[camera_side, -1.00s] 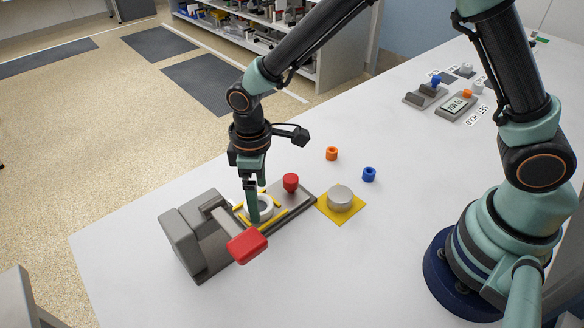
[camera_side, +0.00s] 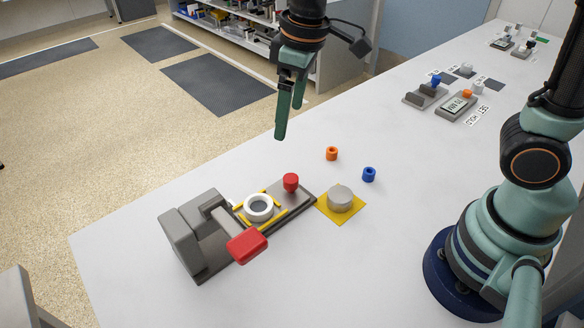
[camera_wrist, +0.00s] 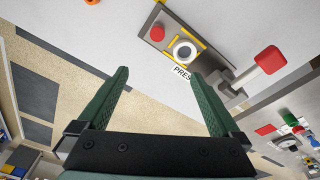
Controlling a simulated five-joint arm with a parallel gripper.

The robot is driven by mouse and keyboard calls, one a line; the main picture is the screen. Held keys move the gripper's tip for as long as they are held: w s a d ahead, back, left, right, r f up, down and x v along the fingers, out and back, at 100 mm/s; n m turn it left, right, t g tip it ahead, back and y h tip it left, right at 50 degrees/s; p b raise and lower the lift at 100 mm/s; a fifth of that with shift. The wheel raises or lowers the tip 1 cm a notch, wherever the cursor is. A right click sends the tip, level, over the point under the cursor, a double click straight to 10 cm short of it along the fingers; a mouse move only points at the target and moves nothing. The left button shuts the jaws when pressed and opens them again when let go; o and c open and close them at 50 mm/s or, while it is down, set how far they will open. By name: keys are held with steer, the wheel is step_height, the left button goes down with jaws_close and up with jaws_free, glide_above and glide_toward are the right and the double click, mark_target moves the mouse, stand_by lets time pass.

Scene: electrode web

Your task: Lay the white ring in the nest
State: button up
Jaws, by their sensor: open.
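The white ring (camera_side: 258,208) lies flat on the grey base plate of the press, between yellow strips that mark the nest (camera_side: 279,213). I cannot tell whether it sits fully down inside them. In the wrist view the ring (camera_wrist: 185,51) shows beyond the fingertips, with the yellow strips around it. My gripper (camera_side: 288,120) is open and empty, high above the table and well clear of the ring. Both green fingers of my gripper (camera_wrist: 160,82) are spread apart in the wrist view, with nothing between them.
The grey press (camera_side: 195,235) with a red-ended lever (camera_side: 247,246) stands left of the ring. A red knob (camera_side: 291,182) is on the plate's right. A grey cylinder (camera_side: 340,197) sits on a yellow square. An orange piece (camera_side: 332,153) and a blue piece (camera_side: 369,174) lie behind.

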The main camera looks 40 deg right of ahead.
steer(key=s+d+r+m+t, duration=0.3)
steer(key=s+d+m, duration=0.3)
steer(key=d, duration=0.6)
steer(key=shift+s+d+r+t+h, duration=0.3)
steer(key=shift+s+r+t, duration=0.15)
steer(key=shift+s, duration=0.25)
